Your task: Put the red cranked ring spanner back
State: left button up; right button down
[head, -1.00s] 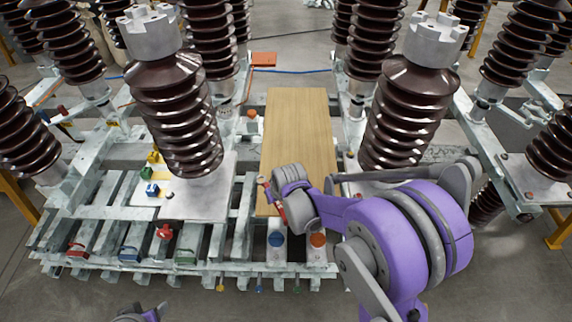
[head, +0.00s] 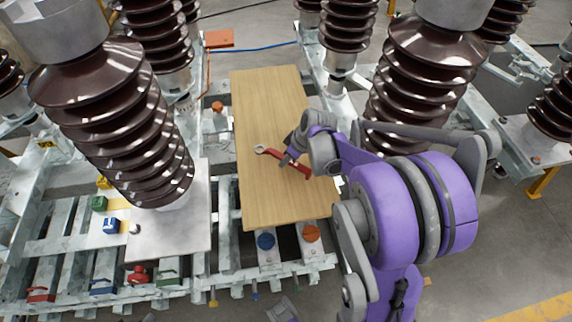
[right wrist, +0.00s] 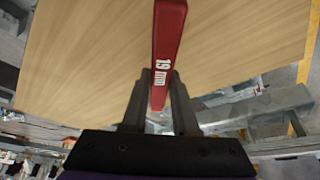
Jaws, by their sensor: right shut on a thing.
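The red cranked ring spanner (head: 298,169) is over the wooden board (head: 265,105), with its bare metal ring end towards the left. My right gripper (head: 288,160) is shut on its handle. In the right wrist view the red spanner handle (right wrist: 167,40) runs up from between the fingers of my right gripper (right wrist: 158,95) and carries the marking 19 mm. The far end is cut off there. I cannot tell whether the spanner touches the board. Small grey parts at the bottom edge of the head view may belong to my left arm; its jaws do not show clearly.
Tall brown ribbed insulators (head: 115,125) stand left and right of the board (right wrist: 90,50). A blue cap (head: 265,240) and an orange cap (head: 311,233) sit at its near edge. Red, blue and green items (head: 103,286) lie along the slatted metal frame at the front left.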

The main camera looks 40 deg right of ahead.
aim_at(287, 171)
jog(key=shift+f, duration=1.5)
jog(key=shift+f+b, duration=0.15)
jog(key=shift+b, duration=0.15)
jog(key=c, duration=0.7)
grip_release()
jog(key=shift+r, duration=0.2)
